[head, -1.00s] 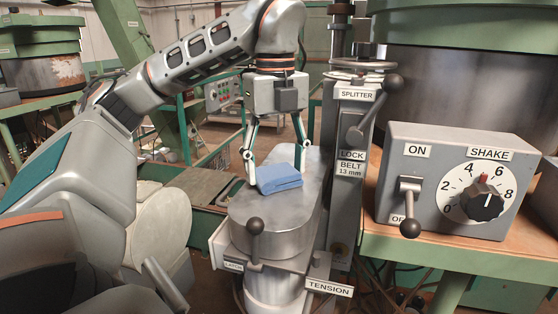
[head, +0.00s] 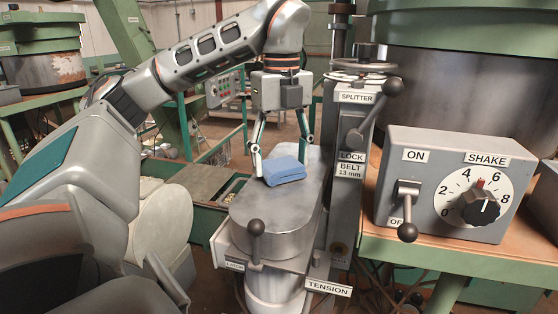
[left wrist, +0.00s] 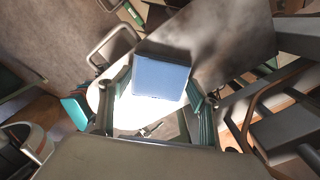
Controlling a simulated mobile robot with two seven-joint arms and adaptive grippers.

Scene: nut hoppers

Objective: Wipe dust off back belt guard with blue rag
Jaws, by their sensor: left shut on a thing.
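The blue rag (head: 285,172) is a folded pad on the far part of the flat top of the grey, rounded belt guard (head: 262,208). My left gripper (head: 281,165) points down from above and is shut on the rag, with a finger on each side of it. In the left wrist view the rag (left wrist: 161,76) lies between the two fingers, over a bright, pale surface. I cannot make out dust on the guard's top. My right gripper is not in view.
A lever with a black ball (head: 255,228) stands at the guard's front. The splitter column (head: 349,190) rises close on its right, with a ball-ended lever (head: 392,88). A control box (head: 440,185) sits on the bench at right. Green frames stand behind.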

